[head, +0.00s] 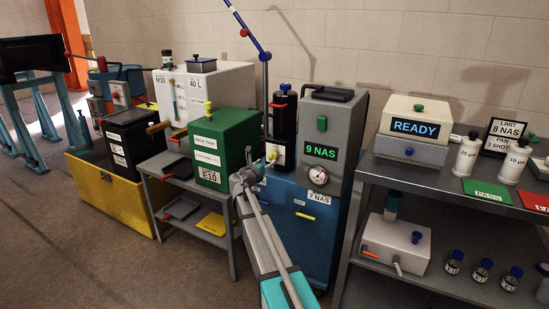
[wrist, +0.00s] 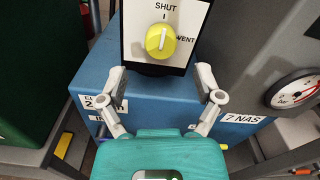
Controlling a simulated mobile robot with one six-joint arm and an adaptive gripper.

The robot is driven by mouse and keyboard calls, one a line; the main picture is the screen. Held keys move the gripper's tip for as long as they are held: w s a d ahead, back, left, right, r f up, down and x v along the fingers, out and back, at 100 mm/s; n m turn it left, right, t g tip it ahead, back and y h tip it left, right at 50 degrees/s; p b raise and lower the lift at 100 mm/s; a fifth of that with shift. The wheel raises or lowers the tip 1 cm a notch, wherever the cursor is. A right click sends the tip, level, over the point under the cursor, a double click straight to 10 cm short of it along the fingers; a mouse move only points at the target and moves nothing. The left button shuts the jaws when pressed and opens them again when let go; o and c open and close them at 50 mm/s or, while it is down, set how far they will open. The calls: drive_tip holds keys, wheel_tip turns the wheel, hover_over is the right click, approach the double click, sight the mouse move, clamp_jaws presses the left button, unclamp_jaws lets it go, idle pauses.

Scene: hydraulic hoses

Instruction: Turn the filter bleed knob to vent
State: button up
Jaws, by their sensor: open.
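The filter bleed knob (wrist: 161,40) is a round yellow knob with a white pointer bar, on a white plate (wrist: 136,22) at the top of the wrist view. The bar stands upright towards the SHUT label; VENT is printed to the right. In the head view the knob (head: 272,155) shows small on the black filter housing (head: 283,120). My gripper (wrist: 160,84) is open and empty, its fingers spread below the knob and apart from it. In the head view my gripper (head: 243,180) is left of and below the knob; its fingers are hard to make out there.
A blue cabinet (head: 283,195) stands below the housing. A grey unit (head: 337,115) with a 9 NAS display and a dial gauge (head: 318,174) is close on the right. A green tank (head: 222,147) is close on the left.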

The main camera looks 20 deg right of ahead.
sight(272, 157)
drive_tip(key=shift+x, duration=2.8)
